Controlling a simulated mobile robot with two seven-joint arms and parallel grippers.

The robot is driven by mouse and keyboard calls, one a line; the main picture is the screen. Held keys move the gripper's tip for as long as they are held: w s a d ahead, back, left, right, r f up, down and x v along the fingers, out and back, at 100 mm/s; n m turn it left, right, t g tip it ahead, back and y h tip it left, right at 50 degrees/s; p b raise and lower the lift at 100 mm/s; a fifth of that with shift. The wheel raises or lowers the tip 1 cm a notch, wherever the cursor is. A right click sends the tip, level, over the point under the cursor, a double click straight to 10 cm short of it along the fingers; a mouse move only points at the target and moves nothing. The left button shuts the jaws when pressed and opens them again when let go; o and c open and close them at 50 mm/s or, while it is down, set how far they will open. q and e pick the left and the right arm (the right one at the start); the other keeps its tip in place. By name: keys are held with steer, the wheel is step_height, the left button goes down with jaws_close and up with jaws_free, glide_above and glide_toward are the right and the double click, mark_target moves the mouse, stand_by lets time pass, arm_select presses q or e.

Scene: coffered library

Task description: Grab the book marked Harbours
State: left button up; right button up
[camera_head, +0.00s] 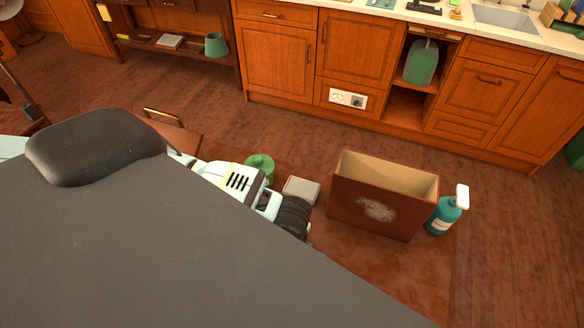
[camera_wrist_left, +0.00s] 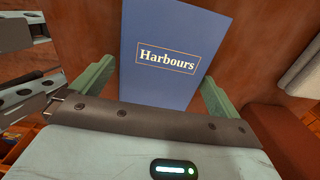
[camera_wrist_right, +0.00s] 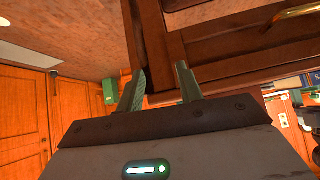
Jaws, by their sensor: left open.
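The blue book marked Harbours (camera_wrist_left: 172,55) shows in the left wrist view, its cover facing the camera and its title in an orange-outlined box. My left gripper (camera_wrist_left: 157,85) is open, with one green finger on each side of the book. I cannot tell whether the fingers touch it. The book's lower part is hidden behind the gripper body. In the head view I cannot make out the book; my own arm and body cover much of that area. My right gripper (camera_wrist_right: 162,80) is open and empty beside dark wooden furniture in the right wrist view.
In the head view, an open brown box (camera_head: 375,208) stands on a reddish-brown surface, with a teal spray bottle (camera_head: 442,215) at its right. A small pale block (camera_head: 301,190) and a green lidded object (camera_head: 259,167) are at its left. Wooden cabinets (camera_head: 280,50) line the back.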

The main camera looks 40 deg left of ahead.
arm_select(q)
steer(key=shift+f, duration=0.1)
steer(key=c, duration=1.1)
steer(key=shift+r, duration=0.55)
steer(key=r, duration=0.1)
steer(key=s+r, duration=0.1)
steer(key=shift+a+r, duration=0.1)
steer(key=shift+r, duration=0.2)
steer(key=s+a, duration=0.1)
steer(key=s, duration=0.4)
steer(key=s+a+r, duration=0.1)
steer(key=s, duration=0.8)
steer(key=shift+s+a+r, duration=0.2)
steer(key=shift+s+a, duration=0.15)
steer(key=shift+a, duration=0.05)
arm_select(e)
steer(key=shift+w+r, duration=0.35)
steer(key=shift+r, duration=0.05)
